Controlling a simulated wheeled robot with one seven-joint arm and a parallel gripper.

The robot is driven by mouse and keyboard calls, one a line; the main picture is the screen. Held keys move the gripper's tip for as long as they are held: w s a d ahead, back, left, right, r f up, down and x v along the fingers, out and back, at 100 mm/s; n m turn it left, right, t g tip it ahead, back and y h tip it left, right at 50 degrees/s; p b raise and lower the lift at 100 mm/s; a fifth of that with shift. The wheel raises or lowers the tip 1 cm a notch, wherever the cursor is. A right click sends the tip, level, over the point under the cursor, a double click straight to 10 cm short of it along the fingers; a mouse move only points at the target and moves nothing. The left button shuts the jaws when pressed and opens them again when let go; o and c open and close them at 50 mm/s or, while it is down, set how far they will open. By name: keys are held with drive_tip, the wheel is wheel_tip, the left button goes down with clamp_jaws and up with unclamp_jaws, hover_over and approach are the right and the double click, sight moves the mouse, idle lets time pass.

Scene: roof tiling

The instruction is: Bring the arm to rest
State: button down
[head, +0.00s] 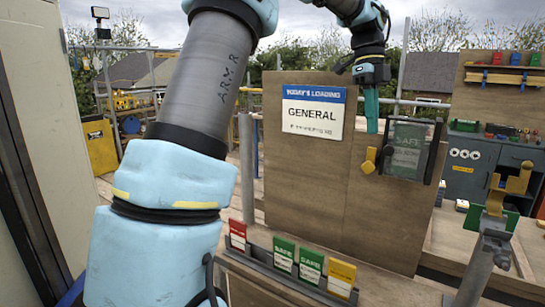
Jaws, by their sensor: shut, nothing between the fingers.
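My arm rises large on the left of the head view, with light blue joints and a grey link marked "ARM R". It leaves the top of the picture and comes back down at the upper right. There my gripper (372,126) hangs pointing down in front of a wooden board (310,190). Its teal fingers are shut with nothing between them. It is to the right of the white "GENERAL" sign (313,112) and just left of a framed green "SAFE" tag (407,145). I cannot tell how far it is from the board.
A yellow latch (369,161) is on the board below my gripper. A rack (290,277) with red, green and yellow tags stands at the front. A post with a yellow bracket (508,185) stands at right. Grey cabinets (475,165) and a tool board are behind it.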

drive_tip(key=a+f+n+t, duration=0.2)
drive_tip(key=a+f+n, duration=1.15)
drive_tip(key=a, duration=0.35)
drive_tip(key=s+a+f+n+t, duration=0.1)
drive_tip(key=s+a+f+n, duration=0.3)
drive_tip(key=a+n, duration=0.3)
drive_tip(key=s+a+f+n+t, duration=0.1)
drive_tip(key=s+a+f+n, duration=0.3)
drive_tip(key=a+n, duration=0.3)
drive_tip(key=shift+s+a+f+t, duration=0.25)
drive_tip(key=shift+s+a+t, duration=0.05)
drive_tip(key=c, duration=1.5)
unclamp_jaws()
drive_tip(key=shift+n, duration=0.25)
